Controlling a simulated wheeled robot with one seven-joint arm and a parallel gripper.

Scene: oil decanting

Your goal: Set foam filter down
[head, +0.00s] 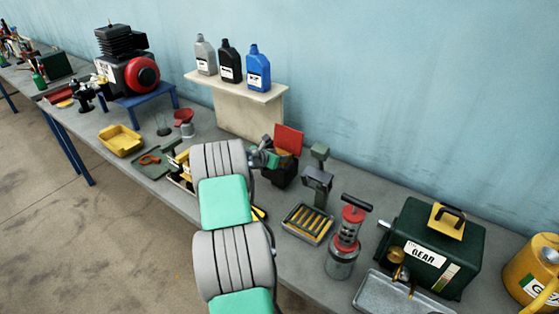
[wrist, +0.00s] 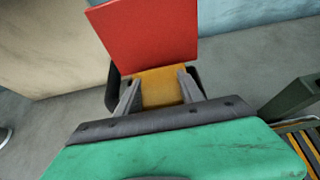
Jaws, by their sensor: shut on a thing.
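The foam filter (wrist: 162,92) is an orange-yellow block between the two grey fingers of my gripper (wrist: 159,78) in the wrist view. My gripper is shut on it. The filter is at the mouth of a black box (wrist: 195,82) with a raised red lid (wrist: 150,34); I cannot tell whether it touches the box. In the head view the black box (head: 284,174) and red lid (head: 289,139) stand on the bench past my arm. My gripper (head: 271,158) is at the box's left side there, and the filter is hidden.
A grey stand (head: 318,180) and a tray with yellow slats (head: 307,225) stand right of the box. A red-topped pump canister (head: 344,250) and a green gear-oil case (head: 432,245) are farther right. A shelf (head: 237,95) with three bottles stands behind.

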